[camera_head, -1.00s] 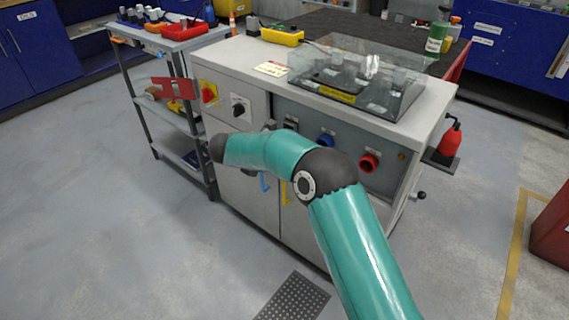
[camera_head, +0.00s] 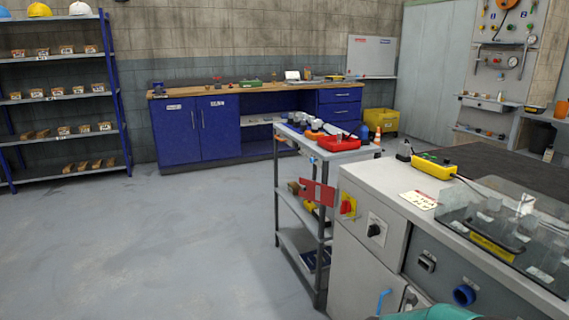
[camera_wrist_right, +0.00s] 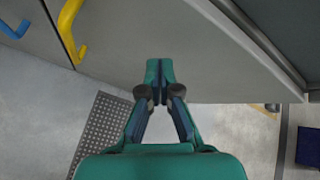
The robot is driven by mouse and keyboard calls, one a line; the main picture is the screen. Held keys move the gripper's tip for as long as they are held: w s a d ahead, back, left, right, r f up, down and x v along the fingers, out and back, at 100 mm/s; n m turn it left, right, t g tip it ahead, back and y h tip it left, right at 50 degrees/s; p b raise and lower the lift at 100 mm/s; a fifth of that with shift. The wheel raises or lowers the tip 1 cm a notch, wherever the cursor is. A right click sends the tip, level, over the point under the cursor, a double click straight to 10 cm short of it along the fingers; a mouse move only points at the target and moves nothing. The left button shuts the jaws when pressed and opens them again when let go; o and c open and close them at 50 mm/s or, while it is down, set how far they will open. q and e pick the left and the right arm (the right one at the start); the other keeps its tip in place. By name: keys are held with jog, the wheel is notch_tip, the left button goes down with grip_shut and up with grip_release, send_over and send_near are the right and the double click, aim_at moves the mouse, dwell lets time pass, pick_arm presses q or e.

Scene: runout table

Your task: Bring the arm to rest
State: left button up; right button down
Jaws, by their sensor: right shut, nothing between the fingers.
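My right gripper (camera_wrist_right: 158,98) shows in the right wrist view, with its fingers closed together and nothing between them. It is in front of the grey cabinet door (camera_wrist_right: 160,45), apart from the blue handle (camera_wrist_right: 68,15) and the yellow handle (camera_wrist_right: 22,28). In the head view only a teal piece of my arm (camera_head: 440,313) shows at the bottom edge; the right gripper is out of that picture. My left gripper is in neither view.
The grey runout table (camera_head: 385,213) stands at the right with a clear cover (camera_head: 510,225) and a yellow pendant (camera_head: 434,168) on top. A shelf trolley (camera_head: 322,158) stands beside it. A perforated floor plate (camera_wrist_right: 103,128) lies below the gripper. The floor at left is clear.

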jog(key=s+a+f+n+t+y, duration=0.1)
jog(key=s+a+f+n+y, duration=0.45)
jog(key=n, duration=0.55)
jog(key=s+a+f+n+t+y, duration=0.1)
jog(key=s+a+f+n+y, duration=0.1)
jog(key=s+a+f+n, duration=0.6)
jog(key=s+a+f+n+g+y, duration=0.1)
jog(key=s+a+n+g+y, duration=0.15)
jog(key=s+a+n, duration=0.6)
jog(key=s+a+f+n+g+y, duration=0.15)
jog(key=s+n+y, duration=0.35)
jog(key=n, duration=0.8)
notch_tip(320, 180, up, 20)
jog(key=s+h+p, duration=0.1)
jog(key=p, duration=1.8)
jog(key=shift+a+g+p, duration=0.3)
jog(key=shift+a+p, duration=0.1)
jog(key=shift+a, duration=0.05)
jog(key=shift+s+n, duration=0.1)
jog(key=shift+n, duration=0.15)
